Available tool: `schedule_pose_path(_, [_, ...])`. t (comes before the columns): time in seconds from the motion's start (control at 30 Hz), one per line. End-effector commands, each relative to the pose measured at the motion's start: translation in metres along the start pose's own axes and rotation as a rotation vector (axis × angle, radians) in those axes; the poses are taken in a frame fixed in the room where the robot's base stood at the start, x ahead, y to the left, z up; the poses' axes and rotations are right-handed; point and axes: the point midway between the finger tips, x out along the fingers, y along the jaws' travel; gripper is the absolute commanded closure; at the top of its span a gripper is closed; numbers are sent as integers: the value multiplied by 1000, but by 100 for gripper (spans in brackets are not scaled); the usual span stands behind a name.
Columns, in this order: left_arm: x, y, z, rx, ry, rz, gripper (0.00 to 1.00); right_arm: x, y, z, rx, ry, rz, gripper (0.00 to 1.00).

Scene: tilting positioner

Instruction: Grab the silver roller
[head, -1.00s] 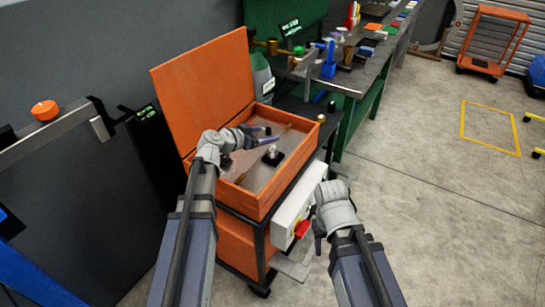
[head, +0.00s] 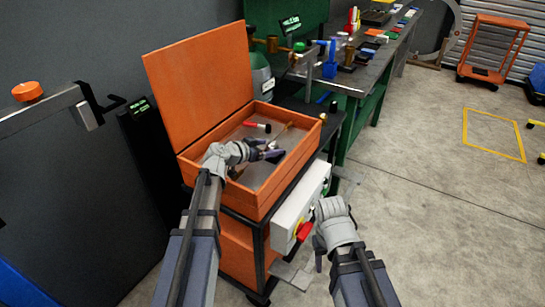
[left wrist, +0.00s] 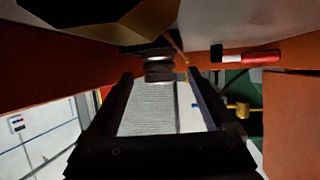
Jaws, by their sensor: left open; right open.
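The silver roller (left wrist: 159,68) shows in the left wrist view as a short ribbed metal cylinder against a dark holder (left wrist: 150,49). It sits between the two fingertips of my left gripper (left wrist: 160,76), with space visible at both sides. In the head view my left gripper (head: 268,151) reaches into the orange box (head: 257,204), and its fingers mostly hide the roller. My left gripper is open. My right gripper (head: 319,252) is open and empty, outside the box at the lower right of the white control box (head: 300,205).
A red, white and black marker-like piece (head: 257,126) lies in the box near its back wall; it also shows in the left wrist view (left wrist: 248,57). The box's raised lid (head: 200,85) stands at the back left. A cluttered bench (head: 355,80) stands behind.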

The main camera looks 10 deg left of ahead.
Motion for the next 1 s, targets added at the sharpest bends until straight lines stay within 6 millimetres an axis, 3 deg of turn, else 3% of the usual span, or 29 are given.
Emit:
schedule_pose_path(0.27, [9, 0, 0, 1, -1, 0, 14, 3, 0, 0, 0, 0, 0, 50])
schedule_pose_path(0.6, [53, -1, 0, 2, -1, 1, 14, 20, -2, -1, 0, 0, 0, 50])
schedule_pose_path(0.83, [53, 0, -1, 1, -1, -1, 14, 19, -2, -1, 0, 0, 0, 50])
schedule_pose_path(1.0, [53, 0, -1, 1, -1, -1, 31, 19, -2, -1, 0, 0, 0, 50])
